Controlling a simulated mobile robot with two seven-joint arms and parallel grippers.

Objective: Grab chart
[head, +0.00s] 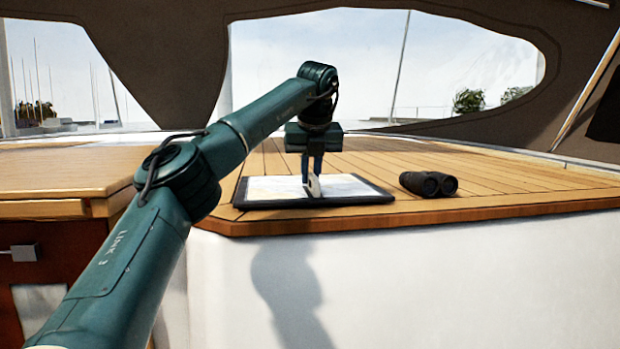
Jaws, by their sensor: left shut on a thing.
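The chart (355,188) is a pale map sheet in a dark, flat frame. It lies on the raised wooden deck near the deck's front edge. My right gripper is not in view.
Black binoculars (428,184) lie on the deck just right of the chart. A wooden cabinet (70,175) with a drawer handle stands at the left. A white wall (430,285) drops below the deck edge. The planks behind the binoculars are clear.

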